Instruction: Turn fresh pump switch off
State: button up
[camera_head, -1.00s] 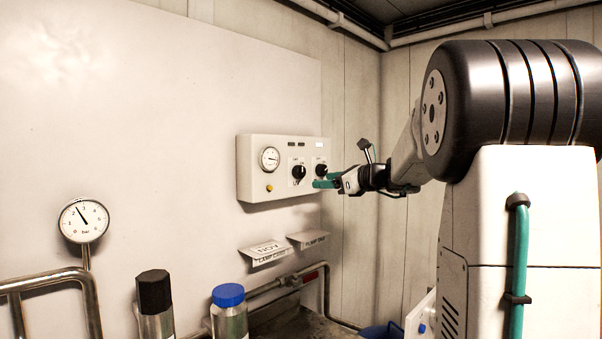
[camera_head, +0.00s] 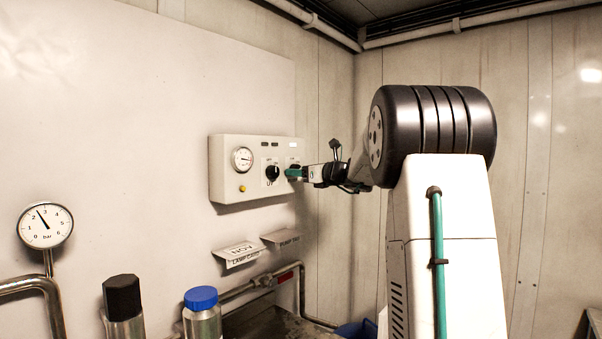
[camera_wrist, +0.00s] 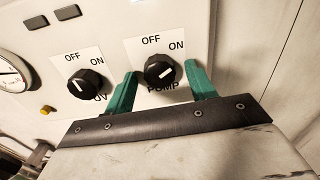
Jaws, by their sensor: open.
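The pump switch is a black round knob (camera_wrist: 159,70) on a white plate marked OFF, ON and PUMP, in the wrist view. The pale mark on it seems to slant towards ON, but it is small. My gripper (camera_wrist: 161,76) is open, with one green finger on each side of this knob. I cannot tell whether the fingers touch it. In the head view my gripper (camera_head: 294,174) is at the right end of the control box (camera_head: 228,178) and mostly hides the pump knob.
A similar UV knob (camera_wrist: 83,83) sits close left of my left finger. A yellow button (camera_head: 242,189) and round gauge (camera_head: 242,159) are further left on the box. Label cards (camera_head: 240,254), pipes and a blue-capped bottle (camera_head: 201,298) are below.

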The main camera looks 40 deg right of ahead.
jog(key=c, duration=1)
jog(key=shift+n, duration=0.4)
jog(key=n, duration=1.1)
jog(key=shift+d, duration=0.1)
jog(key=shift+n, duration=0.3)
jog(key=o, duration=1)
